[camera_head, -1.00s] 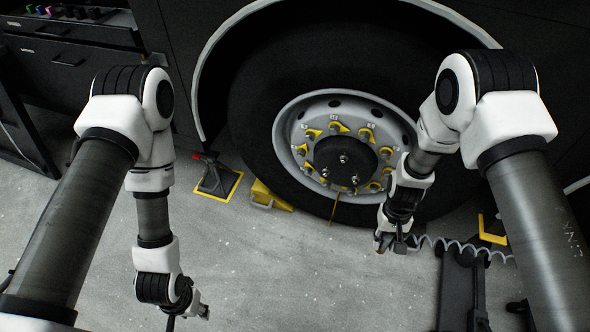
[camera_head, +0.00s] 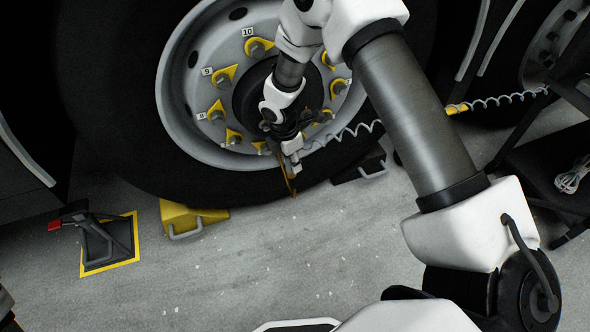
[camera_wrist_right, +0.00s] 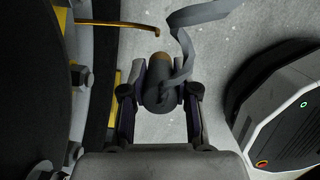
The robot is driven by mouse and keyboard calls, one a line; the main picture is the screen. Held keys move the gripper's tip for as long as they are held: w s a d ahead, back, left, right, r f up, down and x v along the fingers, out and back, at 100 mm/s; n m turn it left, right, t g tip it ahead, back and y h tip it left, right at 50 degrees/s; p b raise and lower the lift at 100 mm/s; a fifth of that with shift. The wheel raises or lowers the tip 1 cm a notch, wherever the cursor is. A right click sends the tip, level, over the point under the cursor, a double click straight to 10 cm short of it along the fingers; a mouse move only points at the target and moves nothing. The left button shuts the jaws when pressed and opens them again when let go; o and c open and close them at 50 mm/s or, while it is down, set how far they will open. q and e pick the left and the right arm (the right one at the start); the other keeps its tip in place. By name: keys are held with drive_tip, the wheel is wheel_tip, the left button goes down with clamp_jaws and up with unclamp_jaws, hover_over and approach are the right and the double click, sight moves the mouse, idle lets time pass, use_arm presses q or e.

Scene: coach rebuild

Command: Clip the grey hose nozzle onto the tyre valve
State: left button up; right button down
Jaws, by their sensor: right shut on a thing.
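The grey hose nozzle (camera_wrist_right: 158,98) is between the fingers of my right gripper (camera_wrist_right: 160,92) in the right wrist view, its brass-coloured tip pointing away from the palm. My right gripper (camera_head: 290,155) is shut on it, in front of the lower wheel in the head view; the nozzle is hard to make out there. The tyre valve, a thin brass stem (camera_head: 288,181), hangs at the lower rim close to the gripper. In the right wrist view the bent valve stem (camera_wrist_right: 98,24) is up and left of the nozzle, apart from it. My left gripper is out of view.
The grey coiled hose (camera_head: 350,131) runs right from the gripper, past my right forearm. A yellow wheel chock (camera_head: 185,218) and a dark stand with a red end (camera_head: 103,240) are on the floor at left. Open floor lies in front of the tyre.

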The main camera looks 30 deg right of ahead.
drive_tip(key=f, duration=0.1)
drive_tip(key=f+b, duration=0.1)
drive_tip(key=d+f+n, duration=0.1)
drive_tip(key=shift+w, duration=0.25)
drive_tip(key=shift+n, duration=0.5)
drive_tip(key=f+b, duration=0.1)
drive_tip(key=b, duration=0.1)
drive_tip(key=f+b, duration=0.3)
drive_tip(key=b, duration=0.1)
drive_tip(key=shift+d+f+b, duration=0.3)
drive_tip(key=shift+f, duration=0.1)
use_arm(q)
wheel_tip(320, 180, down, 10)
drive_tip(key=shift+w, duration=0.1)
use_arm(e)
drive_tip(key=shift+f, duration=1.3)
drive_tip(key=shift+f, duration=0.1)
drive_tip(key=c, duration=0.8)
unclamp_jaws()
